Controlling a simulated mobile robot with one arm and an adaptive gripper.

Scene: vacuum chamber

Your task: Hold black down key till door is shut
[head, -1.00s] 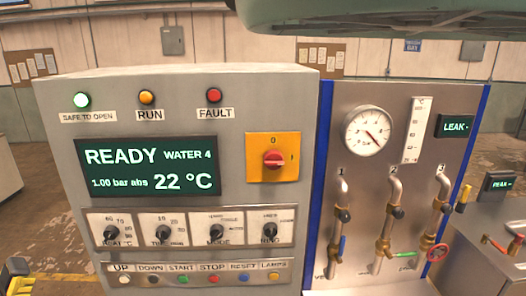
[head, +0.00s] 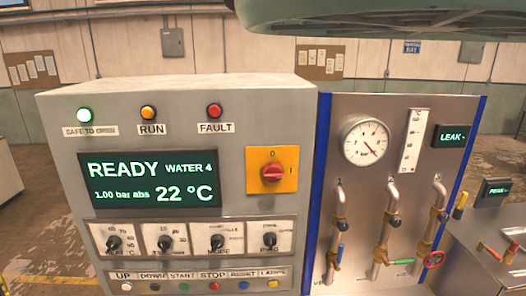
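The black DOWN key (head: 155,287) is a small dark button in the bottom row of the grey control panel (head: 62,200), low in the head view. Its DOWN label (head: 153,275) is just above it, and the white UP key (head: 126,286) is to its left. Nothing covers the key. A large grey-green body (head: 340,14) with a ribbed underside hangs across the top right; I cannot tell for sure that it is the door. My gripper is not in view.
The display (head: 150,180) reads READY, WATER 4, 1.00 bar abs, 22 °C. A red rotary switch (head: 272,173), gauge (head: 366,141) and pipes with valves (head: 380,250) stand to the right.

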